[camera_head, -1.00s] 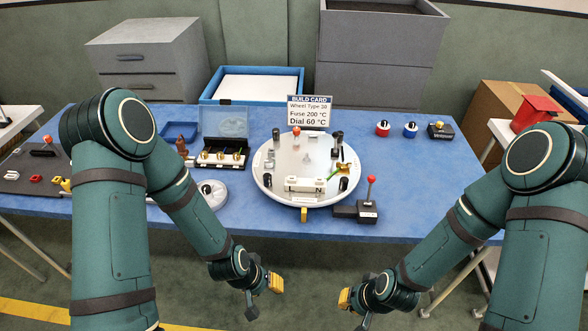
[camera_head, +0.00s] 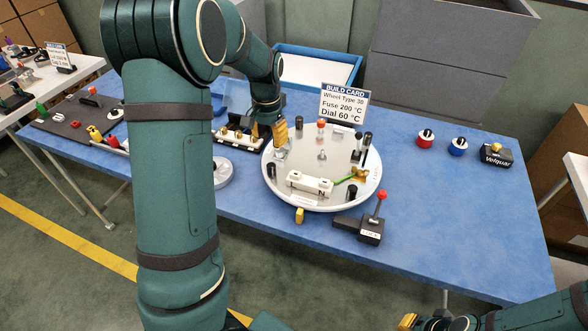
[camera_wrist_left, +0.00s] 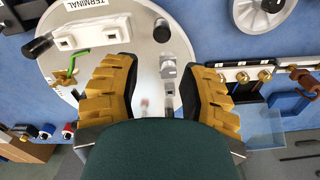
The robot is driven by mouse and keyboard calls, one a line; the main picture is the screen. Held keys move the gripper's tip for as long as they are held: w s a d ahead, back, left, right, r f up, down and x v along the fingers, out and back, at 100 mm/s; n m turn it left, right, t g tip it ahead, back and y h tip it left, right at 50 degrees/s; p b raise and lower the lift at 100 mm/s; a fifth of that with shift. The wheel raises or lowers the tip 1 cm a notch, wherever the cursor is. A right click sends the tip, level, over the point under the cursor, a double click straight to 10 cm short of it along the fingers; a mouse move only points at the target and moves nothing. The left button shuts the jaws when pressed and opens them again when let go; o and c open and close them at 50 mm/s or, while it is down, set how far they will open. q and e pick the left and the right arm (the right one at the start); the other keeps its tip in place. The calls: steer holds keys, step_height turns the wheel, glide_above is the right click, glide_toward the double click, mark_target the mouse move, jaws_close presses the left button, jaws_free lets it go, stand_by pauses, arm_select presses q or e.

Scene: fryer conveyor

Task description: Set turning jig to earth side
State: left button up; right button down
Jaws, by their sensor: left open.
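The turning jig is a round white turntable (camera_head: 325,205) on the blue table. It carries several black posts, a red-topped post (camera_head: 322,127), a white terminal block (camera_head: 309,183) marked N at the front, and a green wire piece (camera_head: 345,178) at right. A yellow tab (camera_head: 299,215) sits at its front rim. My left gripper (camera_head: 272,132) is over the jig's back-left edge. In the left wrist view its yellow fingers (camera_wrist_left: 160,95) are apart, with a small grey fitting (camera_wrist_left: 168,70) on the jig between them. My right gripper (camera_head: 409,321) is low at bottom right, mostly cut off.
A black box with a red-knobbed lever (camera_head: 372,226) stands at the jig's front right. The build card (camera_head: 344,104) stands behind. A row of brass-topped parts (camera_head: 236,137) is left of the jig. Red (camera_head: 425,138) and blue (camera_head: 458,147) round parts lie right.

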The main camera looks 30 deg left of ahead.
mark_target(271, 164)
arm_select(q)
step_height(271, 164, down, 13)
steer(key=b, duration=0.3)
steer(key=shift+a+f, duration=0.15)
steer(key=shift+f, duration=0.05)
jaws_close()
